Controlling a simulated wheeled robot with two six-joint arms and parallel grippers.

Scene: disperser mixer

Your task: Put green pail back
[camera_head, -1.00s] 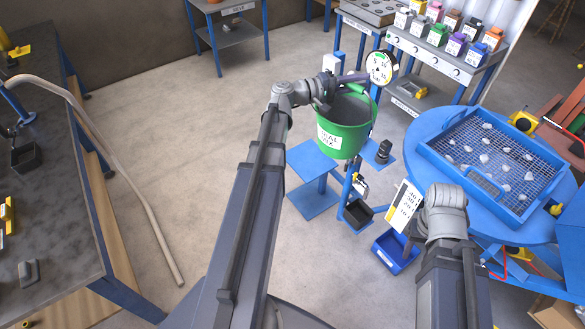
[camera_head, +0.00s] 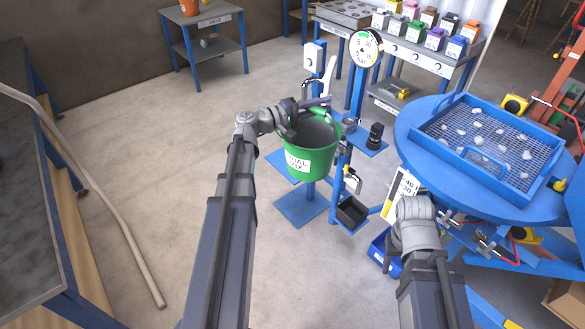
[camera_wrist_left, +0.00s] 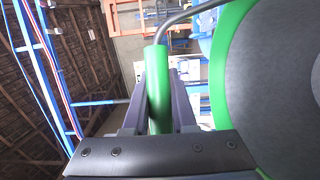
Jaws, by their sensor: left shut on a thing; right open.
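The green pail (camera_head: 309,158) with a white label hangs upright from my left gripper (camera_head: 318,102) in the head view, in front of the blue post stand with the round dial. My left gripper is shut on the pail's green handle grip (camera_wrist_left: 158,88), which runs between the two fingers in the left wrist view. The pail's rim and grey inside (camera_wrist_left: 275,80) fill the right of that view. A blue platform (camera_head: 301,205) shows below the pail; whether they touch cannot be told. My right gripper (camera_head: 388,250) is low beside the round blue table, its fingers mostly hidden by the wrist.
The blue stand holds a dial (camera_head: 364,49), a black knob-like part (camera_head: 375,136) and a small black bin (camera_head: 351,213) close right of the pail. A round blue table bears a mesh tray (camera_head: 490,190). Open floor (camera_head: 150,160) lies left.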

